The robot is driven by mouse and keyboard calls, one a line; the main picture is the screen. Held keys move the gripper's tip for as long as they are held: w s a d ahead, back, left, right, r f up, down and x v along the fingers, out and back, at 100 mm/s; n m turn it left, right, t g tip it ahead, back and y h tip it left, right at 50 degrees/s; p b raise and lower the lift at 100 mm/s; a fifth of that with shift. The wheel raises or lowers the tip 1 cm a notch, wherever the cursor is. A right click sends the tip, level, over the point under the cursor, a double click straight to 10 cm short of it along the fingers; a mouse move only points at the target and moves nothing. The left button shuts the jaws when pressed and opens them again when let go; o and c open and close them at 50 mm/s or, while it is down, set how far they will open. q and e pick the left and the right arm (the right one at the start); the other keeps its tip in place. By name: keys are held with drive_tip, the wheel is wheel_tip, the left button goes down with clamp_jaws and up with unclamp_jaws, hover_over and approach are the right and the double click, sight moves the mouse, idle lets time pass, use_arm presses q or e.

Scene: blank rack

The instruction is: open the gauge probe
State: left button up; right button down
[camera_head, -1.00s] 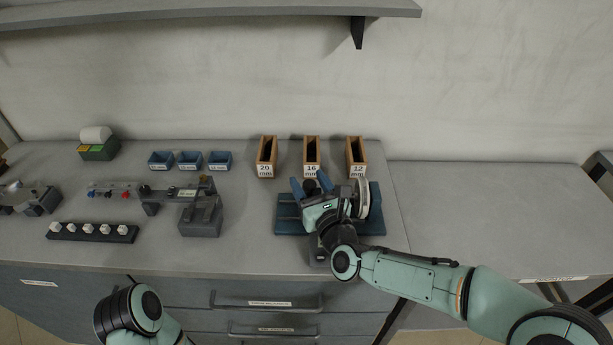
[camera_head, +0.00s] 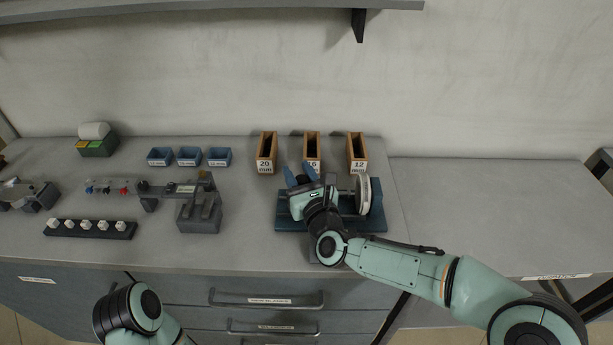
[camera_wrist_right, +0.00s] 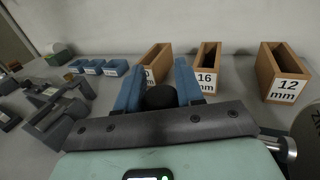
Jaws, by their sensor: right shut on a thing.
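The gauge stands on a dark blue base (camera_head: 375,224), with its pale round dial (camera_head: 363,195) upright at the right. My right gripper (camera_head: 299,172) is over the left part of the base, left of the dial. In the right wrist view its two blue fingers (camera_wrist_right: 158,88) are closed around a round black knob (camera_wrist_right: 160,98), which looks like the probe's end. The gripper body hides most of the probe and its link to the dial. My left arm shows at the bottom left, but its gripper is out of view.
Three wooden bins labelled 20 mm (camera_head: 266,153), 16 mm (camera_head: 312,147) and 12 mm (camera_head: 357,153) stand close behind the gauge. A grey fixture (camera_head: 199,214), blue trays (camera_head: 189,157) and a dark strip of pale pieces (camera_head: 90,229) are left. The counter at right (camera_head: 480,215) is clear.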

drive_tip(key=shift+a, duration=0.3)
drive_tip(key=c, duration=0.8)
unclamp_jaws()
drive_tip(key=shift+r, duration=0.1)
drive_tip(key=b+v, duration=0.1)
drive_tip(key=v, duration=1.2)
drive_tip(key=shift+s+d, duration=0.2)
